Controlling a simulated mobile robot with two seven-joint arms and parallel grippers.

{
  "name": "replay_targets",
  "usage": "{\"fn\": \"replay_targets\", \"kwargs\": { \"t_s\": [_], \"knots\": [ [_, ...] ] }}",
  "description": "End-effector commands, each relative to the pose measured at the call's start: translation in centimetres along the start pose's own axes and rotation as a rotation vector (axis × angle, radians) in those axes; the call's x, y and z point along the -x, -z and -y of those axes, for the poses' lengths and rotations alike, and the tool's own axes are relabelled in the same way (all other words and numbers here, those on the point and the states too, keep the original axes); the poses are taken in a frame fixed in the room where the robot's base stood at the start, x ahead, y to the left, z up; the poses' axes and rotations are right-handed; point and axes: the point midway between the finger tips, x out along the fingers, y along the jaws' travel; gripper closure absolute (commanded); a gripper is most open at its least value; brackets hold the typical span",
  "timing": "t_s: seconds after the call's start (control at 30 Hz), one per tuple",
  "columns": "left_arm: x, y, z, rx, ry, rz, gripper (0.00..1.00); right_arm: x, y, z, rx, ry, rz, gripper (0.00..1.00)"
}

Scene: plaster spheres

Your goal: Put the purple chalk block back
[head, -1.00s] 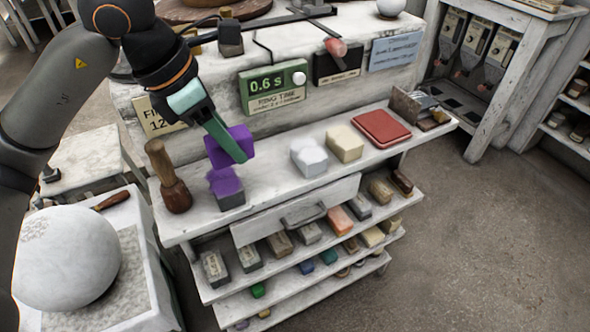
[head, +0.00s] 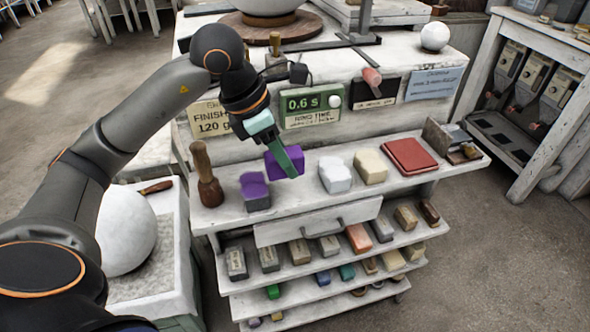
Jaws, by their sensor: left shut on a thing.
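The purple chalk block (head: 278,165) is in my left gripper (head: 291,161), which is shut on it above the white top shelf (head: 300,198). Green fingers cover part of the block's right side. It is held between a grey block with a lumpy purple top (head: 256,192) on its left and a lumpy white block (head: 335,174) on its right. Whether its underside touches the shelf I cannot tell. My right gripper is out of view.
A wooden mallet (head: 207,178) stands at the shelf's left end. A cream block (head: 370,167) and a red slab (head: 409,155) lie to the right. A green timer sign (head: 312,106) is behind. Lower shelves hold several small blocks. A large white sphere (head: 127,235) is at left.

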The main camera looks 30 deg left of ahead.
Motion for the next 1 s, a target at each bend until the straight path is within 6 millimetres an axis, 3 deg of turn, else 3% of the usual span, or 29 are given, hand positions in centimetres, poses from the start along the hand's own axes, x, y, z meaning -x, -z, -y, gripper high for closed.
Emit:
{"fn": "replay_targets", "kwargs": {
  "t_s": [0.1, 0.2, 0.4, 0.8, 1.0],
  "knots": [
    [-1.7, -0.8, -2.7, 0.005, 0.005, -0.002, 1.00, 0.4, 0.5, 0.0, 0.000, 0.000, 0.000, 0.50],
    [-4.0, -0.5, -4.0, 0.003, 0.004, -0.003, 1.00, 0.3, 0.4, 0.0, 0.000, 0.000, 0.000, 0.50],
    [-6.4, -0.5, -5.8, 0.000, 0.001, 0.001, 1.00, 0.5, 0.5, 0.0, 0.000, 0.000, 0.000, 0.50],
    [-10.3, 0.6, -6.7, -0.001, 0.002, 0.001, 1.00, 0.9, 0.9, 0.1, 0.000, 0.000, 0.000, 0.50],
    [-10.6, 0.7, -6.7, -0.002, -0.001, 0.002, 1.00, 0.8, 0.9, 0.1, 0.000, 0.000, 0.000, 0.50]
  ]
}}
